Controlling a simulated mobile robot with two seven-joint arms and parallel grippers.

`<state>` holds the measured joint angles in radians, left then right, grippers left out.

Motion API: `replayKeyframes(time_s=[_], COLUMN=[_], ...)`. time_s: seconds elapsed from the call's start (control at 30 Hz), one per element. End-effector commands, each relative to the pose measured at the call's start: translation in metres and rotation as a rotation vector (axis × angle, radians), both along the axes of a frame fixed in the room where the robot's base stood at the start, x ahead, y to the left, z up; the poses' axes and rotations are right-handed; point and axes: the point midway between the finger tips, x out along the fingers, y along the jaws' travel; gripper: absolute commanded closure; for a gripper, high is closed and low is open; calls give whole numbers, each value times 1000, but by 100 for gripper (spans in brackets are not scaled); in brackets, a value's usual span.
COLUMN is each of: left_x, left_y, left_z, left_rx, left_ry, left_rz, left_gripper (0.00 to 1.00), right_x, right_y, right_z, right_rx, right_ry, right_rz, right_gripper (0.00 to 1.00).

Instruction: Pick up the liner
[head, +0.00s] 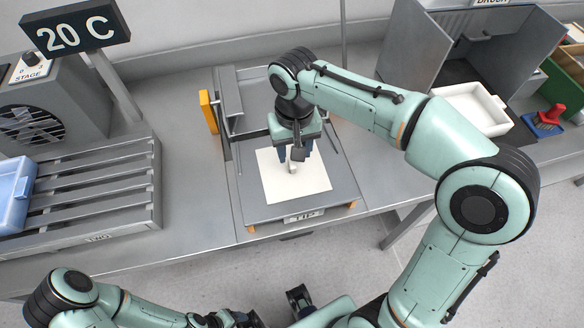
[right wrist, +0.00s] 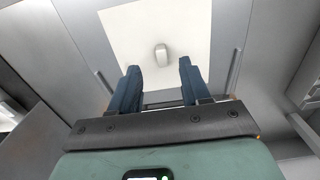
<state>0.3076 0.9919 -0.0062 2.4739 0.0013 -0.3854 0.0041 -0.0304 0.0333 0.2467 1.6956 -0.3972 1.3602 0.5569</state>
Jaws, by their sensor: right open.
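A cream-white square sheet, which I take as the liner (head: 313,181), lies flat on a grey tray marked TIP (head: 344,187). It also shows in the right wrist view (right wrist: 197,27). A small pale grey block (right wrist: 161,54) sits on the sheet. My right gripper (head: 295,154) is over the sheet, pointing down. In the right wrist view its two blue fingers (right wrist: 158,67) are apart, with nothing between them, and the block shows just beyond their tips. I cannot tell the exact height of the tips. My left gripper (head: 242,319) is low at the bottom edge, its jaws unclear.
A slatted rack (head: 98,184) with a blue tray (head: 14,193) stands at left beside a fan unit and a 20 C sign (head: 75,36). A grey open box (head: 480,50) and white tray (head: 470,108) stand at right.

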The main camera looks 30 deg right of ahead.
Motion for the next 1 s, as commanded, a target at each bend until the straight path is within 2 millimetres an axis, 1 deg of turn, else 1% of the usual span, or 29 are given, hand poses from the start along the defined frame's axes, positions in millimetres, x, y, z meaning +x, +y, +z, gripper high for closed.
replayKeyframes(time_s=[0.03,0.27,0.4,0.53,0.63,0.83,0.87,0.9,0.97,1.0], left_x=[-1,-1,-2,-3,-3,-3,-3,-3,-3,-3], left_y=[0,0,0,0,0,0,0,0,0,0], left_z=[-2,-4,-7,-9,-9,-9,-9,-9,-9,-9], left_rx=[0,0,1,0,0,0,0,0,0,0], left_ry=[0,1,1,2,2,2,2,2,2,2], left_rz=[0,0,0,0,0,0,0,0,0,0], left_gripper=[34,34,34,34,34,34,34,34,34,34], right_x=[0,0,1,1,2,2,2,2,2,2], right_y=[0,0,-1,0,0,0,0,0,0,0], right_z=[-7,-23,-46,-62,-67,-67,-67,-67,-67,-67], right_rx=[-1,-1,0,1,1,1,1,1,1,1], right_ry=[2,1,4,3,0,-1,-1,-1,-1,-1], right_rz=[-1,-1,-1,-1,-1,-1,-1,0,0,0], right_gripper=[53,53,53,53,53,53,60,73,92,100])
